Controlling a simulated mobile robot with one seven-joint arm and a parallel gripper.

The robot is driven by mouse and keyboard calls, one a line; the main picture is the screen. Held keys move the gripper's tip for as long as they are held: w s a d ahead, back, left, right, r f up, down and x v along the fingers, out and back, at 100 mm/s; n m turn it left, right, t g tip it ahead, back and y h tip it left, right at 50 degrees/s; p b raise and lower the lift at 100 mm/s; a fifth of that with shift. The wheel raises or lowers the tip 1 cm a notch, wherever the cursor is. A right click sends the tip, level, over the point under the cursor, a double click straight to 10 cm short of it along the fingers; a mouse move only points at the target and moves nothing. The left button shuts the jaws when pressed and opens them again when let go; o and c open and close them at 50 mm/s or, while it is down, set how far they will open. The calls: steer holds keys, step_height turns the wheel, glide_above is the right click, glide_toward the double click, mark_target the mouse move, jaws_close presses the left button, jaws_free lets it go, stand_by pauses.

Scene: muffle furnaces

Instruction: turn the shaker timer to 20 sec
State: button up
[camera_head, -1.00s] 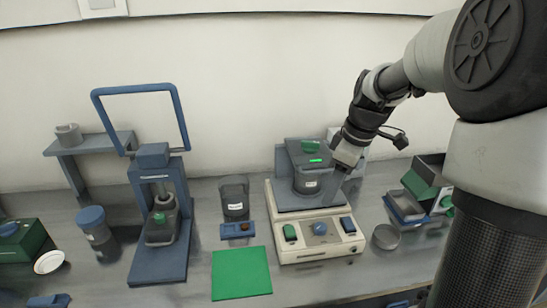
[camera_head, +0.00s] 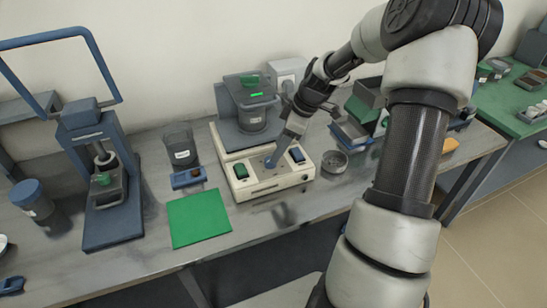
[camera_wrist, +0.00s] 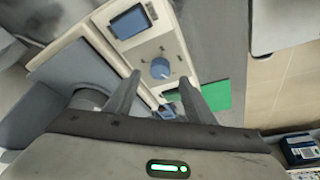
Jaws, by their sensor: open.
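The shaker (camera_head: 226,136) is a cream unit with a grey platform and a dark vessel clamped on it.
A green mat (camera_head: 199,218) lies at the left of the shaker, with a small blue device (camera_head: 188,178) behind it. A round grey dish (camera_head: 335,162) stands close to the right. A blue press (camera_head: 103,180) stands farther left.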

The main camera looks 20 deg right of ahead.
steer(key=x, duration=0.5)
steer(key=c, duration=1.1)
